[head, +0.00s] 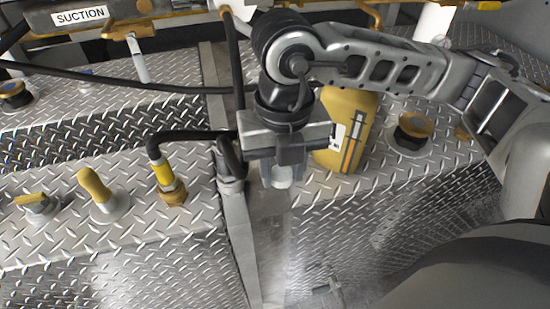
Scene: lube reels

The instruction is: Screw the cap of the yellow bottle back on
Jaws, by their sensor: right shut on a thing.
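The yellow bottle (352,112), with a white, orange and dark label, stands on the diamond plate right of the middle. Its upper part is partly hidden behind my right arm and gripper, and I cannot see its neck clearly. My right gripper (282,176) points down just left of the bottle, apart from its label side as far as I can tell. Its fingers are shut on a small pale grey thing, which looks like the cap, mostly hidden between the fingers. My left gripper is not in view.
A black hose with a yellow and brass fitting (171,185) is left of the gripper. A yellow knob (97,187) and a yellow-handled valve (36,203) stand farther left. A dark port with an amber top (413,128) is right of the bottle. A "SUCTION" label (80,15) is upper left.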

